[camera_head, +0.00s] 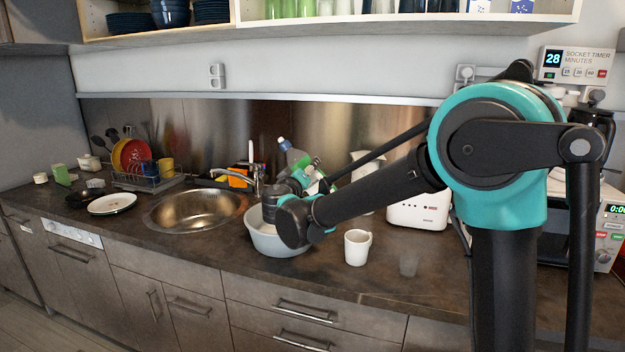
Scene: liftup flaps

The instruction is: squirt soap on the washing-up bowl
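The washing-up bowl (268,243) is pale blue-grey and stands on the counter right of the sink, partly hidden by my arm. A tilted bottle with a grey-blue top (289,152) shows above and behind the bowl; I take it to be the soap. Green parts show beside it, and I cannot tell whether they belong to it. My gripper (303,173) is by the bottle, above the bowl's back side. Its fingers are small and overlapped by the wrist, so I cannot tell whether they hold the bottle.
The steel sink (195,211) lies left of the bowl, with a tap (257,181) behind it. A white mug (357,247) stands right of the bowl, near a white toaster (418,212). A dish rack (150,182) and a plate (112,204) are at left. A shelf hangs above.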

